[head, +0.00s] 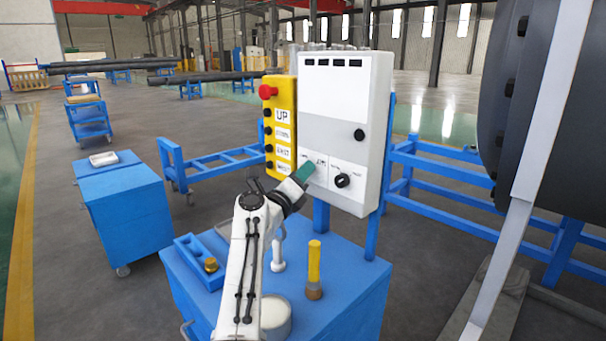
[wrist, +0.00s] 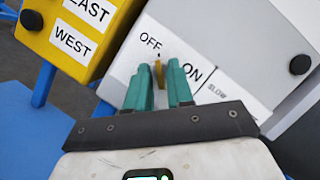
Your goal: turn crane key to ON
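The crane key (wrist: 159,74) is a small brass-coloured piece on the white panel of the control box (head: 340,95). In the wrist view it stands just below the OFF label (wrist: 150,42), with the ON label (wrist: 192,74) to its right. My gripper (wrist: 159,80) has two teal fingers, spread apart on either side of the key, with the right finger closer to it. White panel shows between the fingers, so they are not closed on the key. In the head view my gripper (head: 304,172) is at the box's lower left and hides the key.
A yellow pendant (head: 281,128) with a red button and UP, EAST and WEST labels hangs left of the box. A black knob (head: 342,180) is right of my gripper. The blue cart (head: 345,285) below carries a yellow-handled tool (head: 314,265) and a round tin.

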